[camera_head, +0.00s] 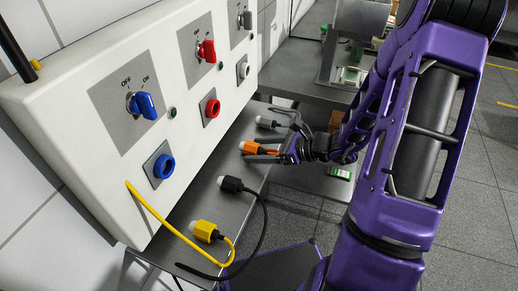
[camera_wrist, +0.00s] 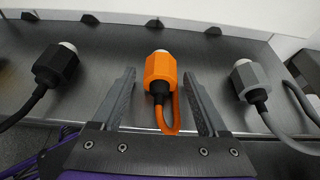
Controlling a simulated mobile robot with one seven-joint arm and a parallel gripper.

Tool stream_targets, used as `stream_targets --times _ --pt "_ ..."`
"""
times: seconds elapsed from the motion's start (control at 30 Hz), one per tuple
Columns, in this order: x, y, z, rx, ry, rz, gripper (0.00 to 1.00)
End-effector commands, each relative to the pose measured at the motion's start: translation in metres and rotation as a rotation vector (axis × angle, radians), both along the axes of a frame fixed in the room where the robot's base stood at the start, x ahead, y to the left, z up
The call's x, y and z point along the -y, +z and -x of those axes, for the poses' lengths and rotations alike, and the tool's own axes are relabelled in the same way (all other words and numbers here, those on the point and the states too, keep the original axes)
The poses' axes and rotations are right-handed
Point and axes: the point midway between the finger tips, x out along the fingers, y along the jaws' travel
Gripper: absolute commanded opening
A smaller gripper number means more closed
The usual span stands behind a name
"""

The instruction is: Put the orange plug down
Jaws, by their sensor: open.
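The orange plug (camera_head: 251,148) lies on the grey metal shelf (camera_head: 205,187) below the control panel. In the wrist view the orange plug (camera_wrist: 160,72) sits on the shelf, with its orange cable looping back toward my gripper. My gripper (camera_wrist: 161,90) is open, with one finger on each side of the plug and a visible gap on both sides. In the head view my gripper (camera_head: 277,147) is at the plug from the right, and its fingertips are partly hard to make out.
A black plug (camera_wrist: 54,66) lies left of the orange one and a grey plug (camera_wrist: 249,79) right of it. A yellow plug (camera_head: 205,231) lies nearer on the shelf. The white panel (camera_head: 110,100) with blue and red switches rises behind the shelf.

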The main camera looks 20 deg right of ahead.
Motion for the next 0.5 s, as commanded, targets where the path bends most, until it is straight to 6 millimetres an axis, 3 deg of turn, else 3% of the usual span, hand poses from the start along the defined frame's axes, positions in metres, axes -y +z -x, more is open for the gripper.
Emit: stream_targets --times 0.23,0.5 --pt "0.000 0.010 0.000 0.001 0.000 0.001 0.76" --pt "0.043 0.030 0.029 0.002 -0.005 0.003 0.76"
